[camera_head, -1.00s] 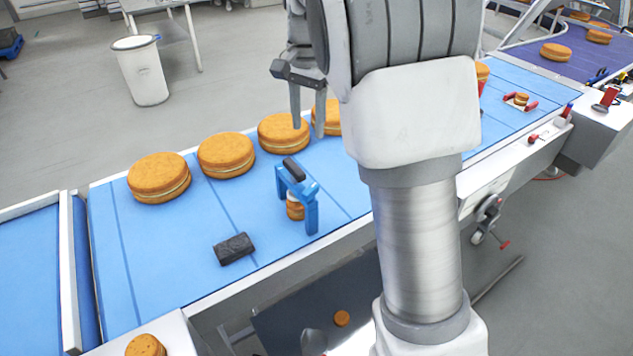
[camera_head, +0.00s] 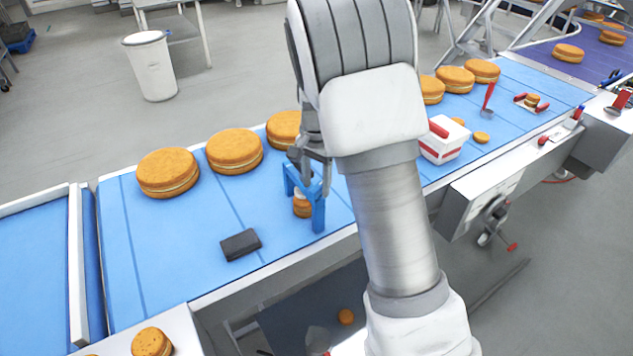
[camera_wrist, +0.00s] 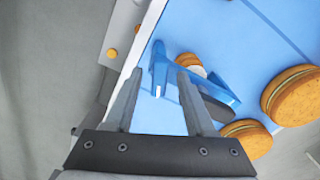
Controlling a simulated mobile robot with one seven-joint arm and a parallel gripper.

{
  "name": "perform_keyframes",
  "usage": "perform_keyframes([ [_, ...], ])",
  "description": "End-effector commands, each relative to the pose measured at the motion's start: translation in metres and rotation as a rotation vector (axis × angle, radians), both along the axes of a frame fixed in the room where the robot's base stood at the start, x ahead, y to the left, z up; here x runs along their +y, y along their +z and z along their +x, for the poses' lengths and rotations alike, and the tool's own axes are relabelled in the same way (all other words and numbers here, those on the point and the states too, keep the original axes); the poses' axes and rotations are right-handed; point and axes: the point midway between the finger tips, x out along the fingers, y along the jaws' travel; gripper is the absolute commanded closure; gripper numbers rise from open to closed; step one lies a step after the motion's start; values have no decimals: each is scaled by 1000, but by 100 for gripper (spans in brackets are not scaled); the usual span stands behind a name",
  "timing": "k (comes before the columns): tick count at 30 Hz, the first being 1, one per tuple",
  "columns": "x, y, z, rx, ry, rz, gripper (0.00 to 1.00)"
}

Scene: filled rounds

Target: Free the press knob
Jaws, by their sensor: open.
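The press is a blue arch-shaped frame (camera_head: 318,208) standing on the light-blue belt, with a small layered round (camera_head: 302,207) under it. My gripper (camera_head: 310,165) is open and is at the top of the press. The dark bar-shaped knob on top is hidden behind the gripper in the head view. In the wrist view, the blue frame (camera_wrist: 158,68) lies just beyond and between my two fingertips (camera_wrist: 160,80). The small round (camera_wrist: 187,60) shows by the right fingertip. I cannot tell whether the fingers touch the press.
A dark block (camera_head: 241,244) lies on the belt (camera_head: 200,262) in front left of the press. Large filled rounds (camera_head: 235,150) line the belt's far side. A white-and-red box (camera_head: 443,140) stands to the right, beyond my arm. The front belt edge is near.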

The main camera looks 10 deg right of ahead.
Motion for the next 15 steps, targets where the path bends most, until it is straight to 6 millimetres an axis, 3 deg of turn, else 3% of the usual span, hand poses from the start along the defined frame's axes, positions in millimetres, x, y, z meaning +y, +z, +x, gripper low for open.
perform_keyframes([
  [9, 0, -3, 0, 0, 0, 0, 45],
  [15, 0, -3, 0, 0, 0, 0, 81],
])
